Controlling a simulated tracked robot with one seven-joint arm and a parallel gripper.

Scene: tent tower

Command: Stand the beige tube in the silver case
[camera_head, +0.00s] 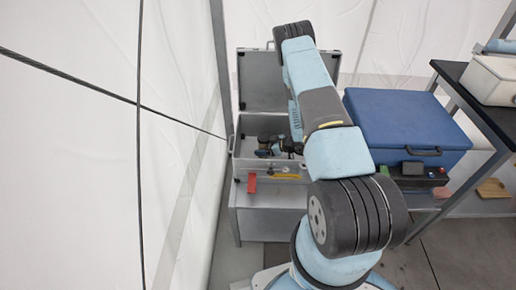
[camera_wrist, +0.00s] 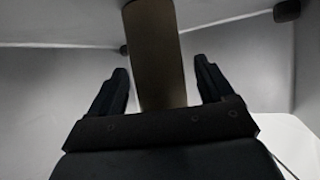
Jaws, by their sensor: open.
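The silver case (camera_head: 240,162) stands open on a grey stand, its lid (camera_head: 258,85) raised at the back. My gripper (camera_head: 277,150) is low inside the case, partly hidden by my arm. In the wrist view my gripper (camera_wrist: 163,82) is open, its two dark fingers spread. The beige tube (camera_wrist: 155,50), brownish in the shade, runs between the fingers with a gap on each side. Grey case walls (camera_wrist: 40,95) surround it. In the head view I cannot pick the tube out clearly. Whether its lower end touches the case floor is hidden.
A red tag (camera_head: 251,183) hangs at the case front. A blue case (camera_head: 405,120) stands right of my arm. Further right is a black-topped table (camera_head: 462,85) with a white container (camera_head: 492,80). The white tent wall (camera_head: 80,150) and a pole are close on the left.

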